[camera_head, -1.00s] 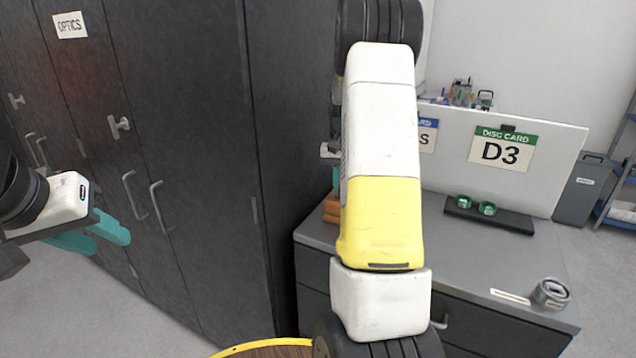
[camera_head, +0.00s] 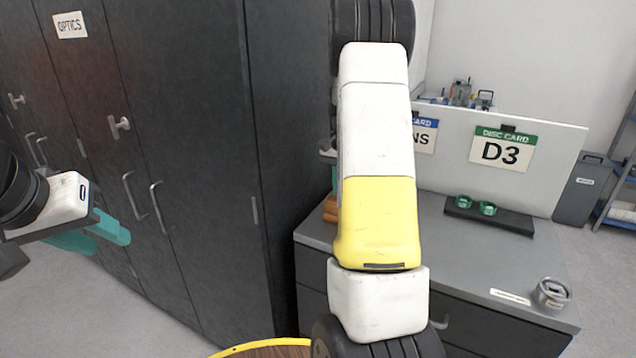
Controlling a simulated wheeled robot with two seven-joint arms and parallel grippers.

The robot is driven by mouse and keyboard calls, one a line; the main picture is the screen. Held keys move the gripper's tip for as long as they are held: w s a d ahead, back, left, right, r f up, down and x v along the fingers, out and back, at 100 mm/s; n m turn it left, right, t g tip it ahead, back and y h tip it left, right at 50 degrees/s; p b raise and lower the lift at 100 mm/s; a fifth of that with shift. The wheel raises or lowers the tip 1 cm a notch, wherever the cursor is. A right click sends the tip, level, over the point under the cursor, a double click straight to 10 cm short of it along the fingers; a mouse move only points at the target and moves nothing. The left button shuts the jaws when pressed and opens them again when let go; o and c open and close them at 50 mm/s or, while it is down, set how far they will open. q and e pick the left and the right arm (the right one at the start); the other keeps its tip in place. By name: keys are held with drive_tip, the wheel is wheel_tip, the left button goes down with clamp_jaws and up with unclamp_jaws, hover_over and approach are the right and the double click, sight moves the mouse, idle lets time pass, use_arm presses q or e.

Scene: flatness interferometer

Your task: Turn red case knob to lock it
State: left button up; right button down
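No red case or red knob can be made out in this view. My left gripper (camera_head: 92,238), with teal fingers, is at the left edge in front of the dark cabinet. Nothing shows held in it, and the angle does not show clearly whether its fingers are apart. My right arm crosses the middle of the view. Behind it, a sliver of white and teal looks like part of my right gripper (camera_head: 334,176), above the counter's left end. Its fingertips and anything they touch are hidden by the arm.
The dark cabinet (camera_head: 195,170) with an OPTICS label fills the left. On the grey counter (camera_head: 470,262) are a black holder (camera_head: 515,222) with green rings, a metal ring (camera_head: 552,292) and a white board (camera_head: 560,150) with a D3 card. A round yellow-rimmed top (camera_head: 262,346) shows at the bottom.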

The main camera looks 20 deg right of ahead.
drive_tip(key=c, duration=1.5)
unclamp_jaws()
wheel_tip(320, 180, up, 7)
drive_tip(key=shift+r, duration=0.4)
